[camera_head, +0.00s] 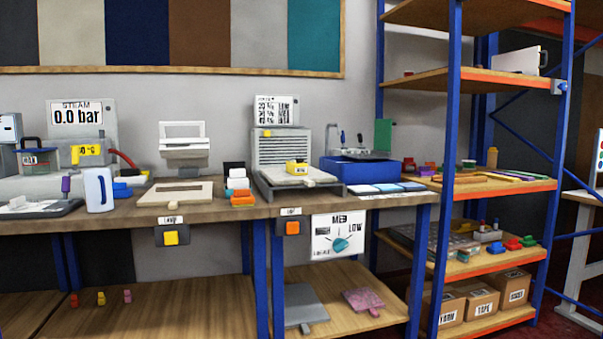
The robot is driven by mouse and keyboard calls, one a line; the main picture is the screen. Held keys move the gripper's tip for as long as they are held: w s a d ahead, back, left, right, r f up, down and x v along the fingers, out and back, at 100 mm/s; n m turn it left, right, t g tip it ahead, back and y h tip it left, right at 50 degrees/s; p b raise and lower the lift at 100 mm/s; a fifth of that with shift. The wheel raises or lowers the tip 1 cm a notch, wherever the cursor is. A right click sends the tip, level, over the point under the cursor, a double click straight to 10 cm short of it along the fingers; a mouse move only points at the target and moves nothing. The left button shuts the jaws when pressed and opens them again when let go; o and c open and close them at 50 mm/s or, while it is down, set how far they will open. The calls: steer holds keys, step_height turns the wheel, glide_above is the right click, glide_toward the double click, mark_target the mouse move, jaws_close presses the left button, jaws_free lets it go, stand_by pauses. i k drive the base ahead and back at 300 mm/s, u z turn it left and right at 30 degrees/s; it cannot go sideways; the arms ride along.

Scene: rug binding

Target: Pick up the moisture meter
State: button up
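I cannot tell for certain which object is the moisture meter. A small yellow block with a pale label (297,168) lies on the light plate of the slatted grey machine, at the middle of the workbench; it may be the meter, but its label is too small to read. Another yellow piece with dark marks (87,150) shows at the steam unit on the left.
A blue-post shelf rack (448,140) stands at right, with cardboard boxes (482,303) low down.

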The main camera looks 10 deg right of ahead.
mark_target(295, 168)
steer(key=k, duration=0.8)
steer(key=u, duration=0.9)
steer(key=i, duration=0.95)
steer(key=u, duration=0.4)
steer(key=i, duration=0.85)
steer(key=z, duration=1.1)
steer(key=i, duration=0.7)
steer(key=z, duration=0.8)
